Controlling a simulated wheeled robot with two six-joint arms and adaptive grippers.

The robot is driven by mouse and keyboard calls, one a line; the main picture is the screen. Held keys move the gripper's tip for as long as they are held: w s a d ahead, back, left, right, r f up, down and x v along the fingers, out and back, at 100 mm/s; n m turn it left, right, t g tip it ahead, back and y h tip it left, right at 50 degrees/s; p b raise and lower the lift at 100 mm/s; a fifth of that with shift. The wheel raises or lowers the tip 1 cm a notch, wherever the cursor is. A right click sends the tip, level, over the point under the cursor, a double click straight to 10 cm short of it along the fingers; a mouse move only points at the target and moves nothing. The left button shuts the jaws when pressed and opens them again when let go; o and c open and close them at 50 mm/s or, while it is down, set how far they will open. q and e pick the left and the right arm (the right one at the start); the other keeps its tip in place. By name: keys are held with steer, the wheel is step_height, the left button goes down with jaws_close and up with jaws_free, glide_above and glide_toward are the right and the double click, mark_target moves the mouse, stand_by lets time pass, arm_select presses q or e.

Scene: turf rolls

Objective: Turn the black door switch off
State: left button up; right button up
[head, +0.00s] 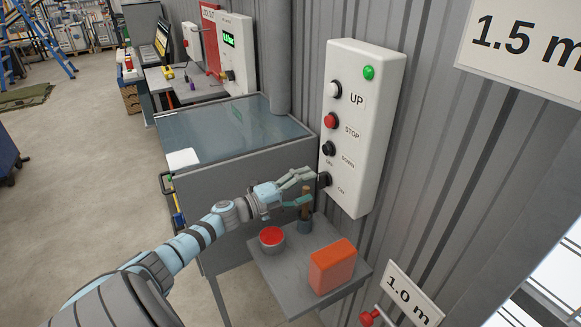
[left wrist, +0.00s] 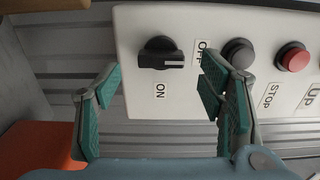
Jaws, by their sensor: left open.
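The black door switch (head: 324,180) is a rotary knob low on the white control box (head: 372,110). It also shows in the left wrist view (left wrist: 160,53), with ON below it and OFF to its right. Its handle lies level there, and its white mark sits at the right end, toward OFF. My left gripper (head: 308,187) is open just in front of the switch. In the left wrist view its two fingers (left wrist: 162,76) are wide apart, one on each side of the knob and seemingly clear of it. My right gripper is not in view.
Above the switch are black DOWN (head: 328,148), red STOP (head: 330,120) and white UP (head: 335,89) buttons and a green lamp (head: 369,72). Below, a small shelf (head: 290,270) holds a red button (head: 272,236), an orange box (head: 332,266) and a cup (head: 304,226) with a brown stick.

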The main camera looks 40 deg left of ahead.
arm_select(q)
steer(key=v, duration=0.8)
steer(key=s+a+f+n+g+y, duration=0.2)
steer(key=s+a+f+n+y, duration=0.25)
steer(key=f, duration=0.45)
steer(key=s+a+f+n+g+y, duration=0.2)
steer(key=a+f+n+g+y, duration=0.15)
steer(key=a+f+n, duration=0.35)
steer(key=s+f+n+g+y, duration=0.2)
steer(key=s+f+n+g, duration=0.2)
steer(key=s+f, duration=0.9)
steer(key=s+d+f+n+g+h, duration=0.1)
steer(key=s+d+f+n+g, duration=0.3)
steer(key=s+d+f, duration=0.75)
steer(key=s+d+f+h, duration=0.1)
steer(key=s+d+f, duration=0.1)
steer(key=d, duration=0.4)
steer(key=s+d+f+n+g+h, duration=0.1)
steer(key=s+d+f, duration=0.2)
steer(key=d, duration=0.3)
steer(key=s+d+f+g+h, duration=0.1)
steer(key=s+d+f, duration=0.2)
steer(key=d, duration=0.3)
steer(key=shift+d, duration=0.3)
